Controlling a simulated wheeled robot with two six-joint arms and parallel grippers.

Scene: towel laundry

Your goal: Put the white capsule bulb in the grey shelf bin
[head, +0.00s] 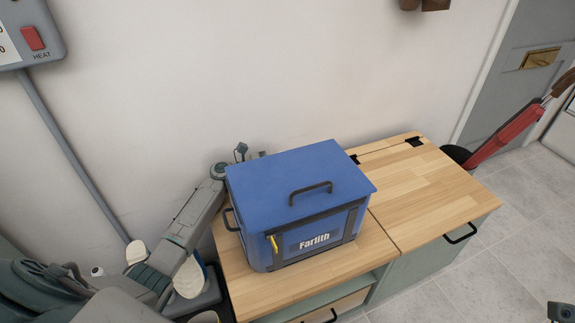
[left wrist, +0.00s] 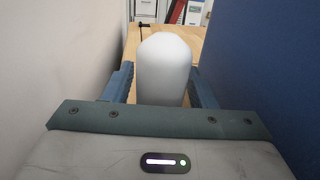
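The white capsule bulb (left wrist: 164,70) stands upright in the left wrist view, between the two blue fingers of my left gripper (left wrist: 162,85). The fingers sit close against both its sides, so the gripper looks shut on it. In the head view my left arm reaches along the wall to the far left of the blue box, and the gripper is mostly hidden behind that box. The bulb cannot be made out clearly there. I see no grey shelf bin in either view.
A blue lidded box (head: 290,180) marked Farlith stands on a wooden-topped cabinet (head: 430,195), close to the left gripper. The cabinet top right of the box is clear. A wall runs close on the left gripper's other side. A red object (head: 508,127) leans at right.

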